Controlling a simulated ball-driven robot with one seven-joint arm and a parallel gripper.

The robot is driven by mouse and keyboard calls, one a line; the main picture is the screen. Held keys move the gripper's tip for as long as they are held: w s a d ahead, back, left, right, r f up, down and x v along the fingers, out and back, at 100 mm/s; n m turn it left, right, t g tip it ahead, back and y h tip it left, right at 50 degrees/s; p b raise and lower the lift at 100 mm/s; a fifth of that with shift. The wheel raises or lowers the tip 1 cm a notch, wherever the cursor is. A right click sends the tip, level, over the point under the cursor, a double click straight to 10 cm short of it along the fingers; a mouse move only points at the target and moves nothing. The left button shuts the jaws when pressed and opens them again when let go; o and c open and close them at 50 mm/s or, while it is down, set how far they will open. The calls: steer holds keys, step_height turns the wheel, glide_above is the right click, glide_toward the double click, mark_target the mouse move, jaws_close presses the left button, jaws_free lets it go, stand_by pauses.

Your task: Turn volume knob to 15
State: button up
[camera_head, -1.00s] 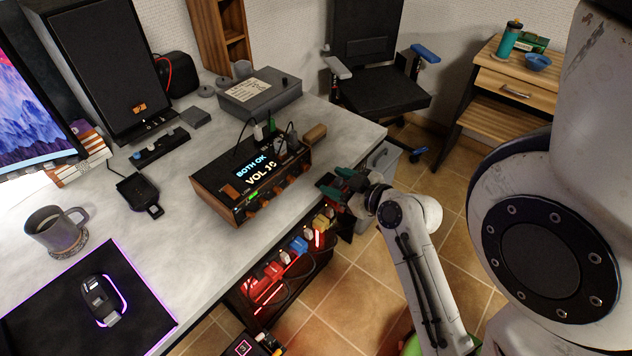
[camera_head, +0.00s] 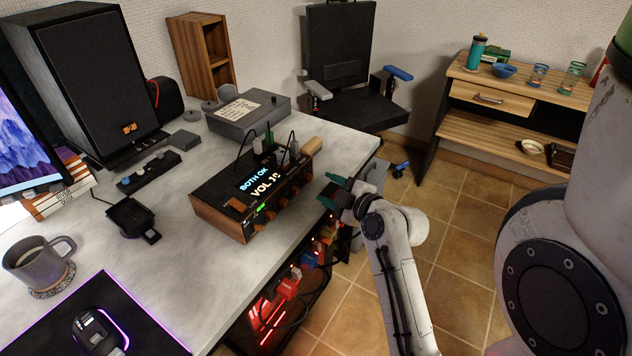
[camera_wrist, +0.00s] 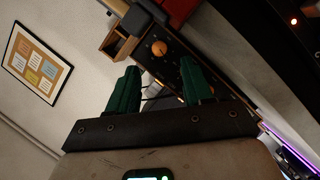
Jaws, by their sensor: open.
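The amplifier (camera_head: 215,209) is a wood-sided box on the desk. In the wrist view my gripper (camera_wrist: 160,76) is open and empty. An orange knob (camera_wrist: 158,47) shows beyond the gap between the fingers, on the dark front panel (camera_wrist: 176,65).
Plugs and cables stand on and behind the amplifier. A grey box (camera_head: 248,112) lies behind it on the desk (camera_head: 175,235). Red-lit gear (camera_head: 275,310) sits below the desk edge. A chair (camera_head: 350,95) and a wooden side table (camera_head: 500,96) stand beyond. Tiled floor is open at right.

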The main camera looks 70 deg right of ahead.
mark_target(310, 179)
steer(key=x, duration=0.6)
jaws_close()
stand_by(0.4)
